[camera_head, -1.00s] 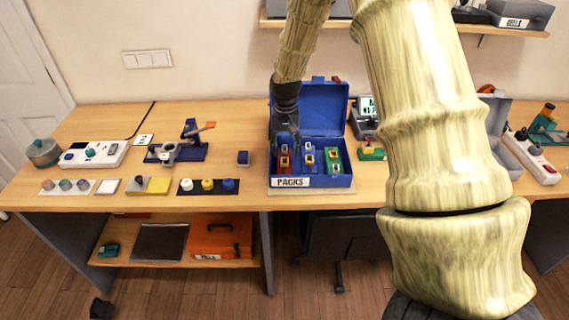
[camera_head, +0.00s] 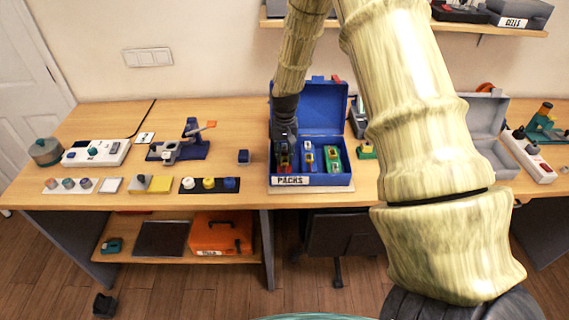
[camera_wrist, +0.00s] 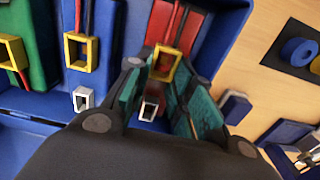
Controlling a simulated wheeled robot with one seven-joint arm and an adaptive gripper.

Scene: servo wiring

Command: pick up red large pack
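The blue box labelled PACKS (camera_head: 330,181) stands open on the table, its lid up at the back. In it sit a red pack, a blue pack (camera_head: 309,158) and a green pack (camera_head: 334,160). My gripper (camera_head: 284,160) reaches down into the box's left side, over the red pack, and hides much of it. In the wrist view, the red pack (camera_wrist: 164,22) has a yellow-framed connector (camera_wrist: 165,63) and a white one. My gripper (camera_wrist: 166,85) is open there, its teal-padded fingers on both sides of the pack. Whether the pads touch it is unclear.
The box's walls and the blue pack (camera_wrist: 88,20) are close beside my fingers. A grey open case (camera_head: 488,125) is at the right. My arm covers part of the table.

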